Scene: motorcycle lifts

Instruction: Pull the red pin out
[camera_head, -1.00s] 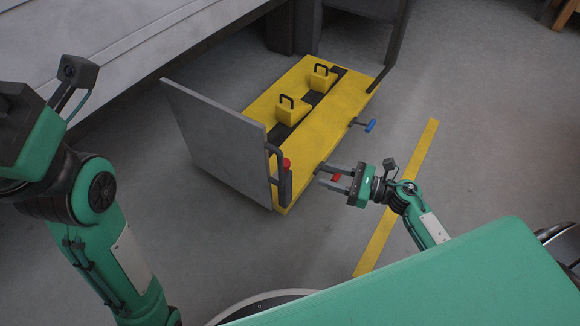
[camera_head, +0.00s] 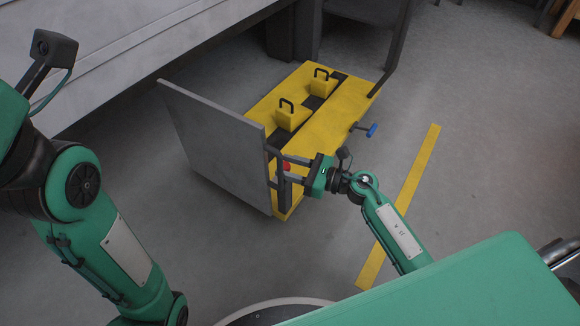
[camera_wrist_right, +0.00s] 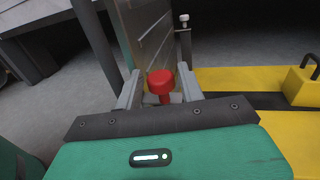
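The red pin (camera_head: 286,167) has a round red head and stands by the dark post at the near corner of the yellow lift (camera_head: 343,99). In the right wrist view the red pin (camera_wrist_right: 160,83) shows as a mushroom-shaped head on a short stem. My right gripper (camera_head: 284,169) reaches the pin from the right. In the right wrist view its two grey fingers (camera_wrist_right: 159,92) stand open on either side of the pin, with small gaps visible. My left arm stands at the left edge, its gripper out of frame.
A grey upright plate (camera_head: 213,145) stands at the lift's near end. A blue-handled rod (camera_head: 372,130) sticks out of the lift's right side. Two yellow blocks with black handles (camera_head: 290,113) sit on top. A yellow floor stripe (camera_head: 405,200) lies to the right on open floor.

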